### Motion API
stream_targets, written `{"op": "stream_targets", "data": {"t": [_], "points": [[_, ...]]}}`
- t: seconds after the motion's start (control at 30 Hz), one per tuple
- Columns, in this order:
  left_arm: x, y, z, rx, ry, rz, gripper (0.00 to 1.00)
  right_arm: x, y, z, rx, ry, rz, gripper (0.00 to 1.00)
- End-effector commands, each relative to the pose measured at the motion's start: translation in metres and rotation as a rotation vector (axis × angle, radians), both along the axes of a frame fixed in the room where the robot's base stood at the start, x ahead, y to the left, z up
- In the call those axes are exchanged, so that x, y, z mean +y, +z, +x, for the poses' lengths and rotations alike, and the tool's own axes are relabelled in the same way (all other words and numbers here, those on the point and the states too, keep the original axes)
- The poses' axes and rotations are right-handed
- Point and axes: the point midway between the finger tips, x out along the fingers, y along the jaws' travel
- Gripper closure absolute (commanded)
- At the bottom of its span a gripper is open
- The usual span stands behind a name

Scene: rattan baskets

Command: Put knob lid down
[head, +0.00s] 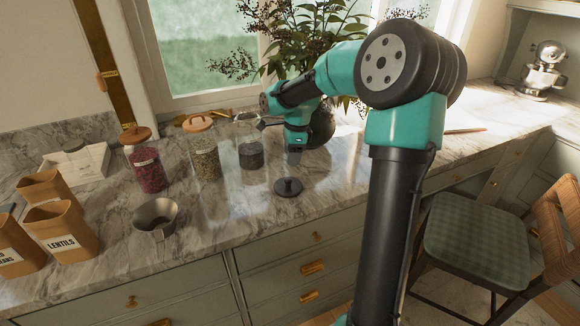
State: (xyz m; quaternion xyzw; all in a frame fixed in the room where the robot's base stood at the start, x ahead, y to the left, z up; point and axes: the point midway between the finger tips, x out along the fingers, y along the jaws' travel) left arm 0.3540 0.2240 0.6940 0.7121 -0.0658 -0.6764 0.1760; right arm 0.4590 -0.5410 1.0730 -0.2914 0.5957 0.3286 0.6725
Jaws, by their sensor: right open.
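A dark round lid with a small knob (288,187) lies flat on the marble counter, knob up. To its left stands a clear glass jar with dark contents (251,155), and no lid shows clearly on it. A jar of red contents has a wooden knob lid (135,134) on it. A jar of greenish contents has a wooden lid with a loop handle (198,121). My left gripper is out of view.
A leafy plant in a dark vase (321,125) is behind my right arm. The counter (235,215) around the dark lid is clear to its front edge.

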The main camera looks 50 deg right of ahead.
Motion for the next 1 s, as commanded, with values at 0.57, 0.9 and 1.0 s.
{"op": "stream_targets", "data": {"t": [0.57, 0.9, 1.0], "points": [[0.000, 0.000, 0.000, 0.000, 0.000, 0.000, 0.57, -0.002, 0.019, -0.001, 0.001, 0.000, 0.001, 0.48], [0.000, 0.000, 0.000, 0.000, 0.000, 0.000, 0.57, -0.001, 0.018, 0.000, -0.001, 0.005, 0.000, 0.48], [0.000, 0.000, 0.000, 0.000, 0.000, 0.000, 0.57, 0.006, 0.017, 0.006, -0.015, 0.048, 0.001, 0.48]]}}
